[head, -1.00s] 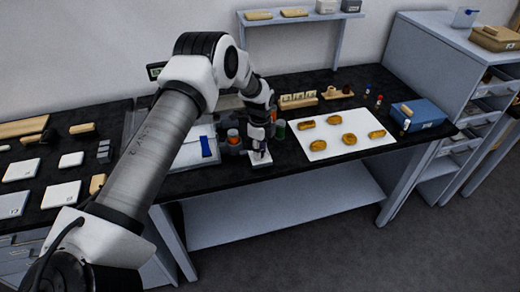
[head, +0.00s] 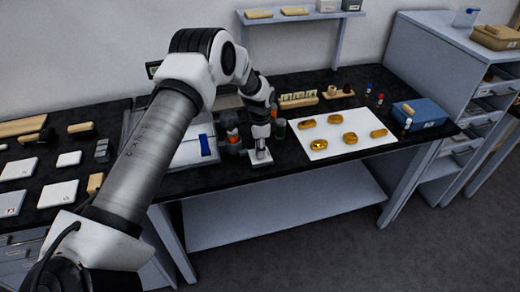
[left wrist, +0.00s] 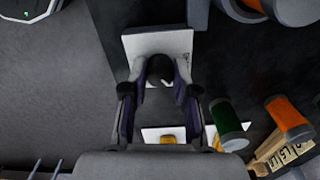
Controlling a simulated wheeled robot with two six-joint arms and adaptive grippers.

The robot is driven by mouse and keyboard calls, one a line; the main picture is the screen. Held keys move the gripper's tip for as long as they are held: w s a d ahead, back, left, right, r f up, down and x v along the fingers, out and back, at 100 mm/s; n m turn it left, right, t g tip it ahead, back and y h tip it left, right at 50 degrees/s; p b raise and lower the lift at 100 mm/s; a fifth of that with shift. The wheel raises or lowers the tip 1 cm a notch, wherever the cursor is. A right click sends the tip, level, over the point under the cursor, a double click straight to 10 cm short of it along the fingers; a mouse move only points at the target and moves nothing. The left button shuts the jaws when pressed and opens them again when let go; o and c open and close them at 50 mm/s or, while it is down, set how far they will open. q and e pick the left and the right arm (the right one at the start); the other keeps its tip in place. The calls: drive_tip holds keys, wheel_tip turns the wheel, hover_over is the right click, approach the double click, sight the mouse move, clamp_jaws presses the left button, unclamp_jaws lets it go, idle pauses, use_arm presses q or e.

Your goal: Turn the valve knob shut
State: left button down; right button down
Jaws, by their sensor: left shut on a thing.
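The white valve plate (left wrist: 133,47) lies at the front edge of the black bench; it also shows in the head view (head: 254,163). My left gripper (left wrist: 161,68) points down over it, with its fingers around the dark knob (left wrist: 160,76) and shut on it. The fingers hide most of the knob, so its exact angle cannot be told. In the head view my left gripper (head: 261,152) stands upright at the plate. My right gripper is not in view.
A green jar (head: 280,129) and an orange-labelled jar (head: 233,137) stand close to the gripper. A white sheet (head: 318,153) with several gilt pieces lies to the right. A blue box (head: 419,115) sits farther right. Pale tiles (head: 20,170) lie at the left.

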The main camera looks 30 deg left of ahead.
use_arm(q)
drive_tip(key=n, duration=0.5)
drive_tip(key=shift+s+f+n, duration=0.15)
drive_tip(key=shift+n, duration=0.15)
drive_tip(key=n, duration=0.4)
drive_tip(key=shift+n, duration=0.4)
drive_tip(key=c, duration=0.9)
unclamp_jaws()
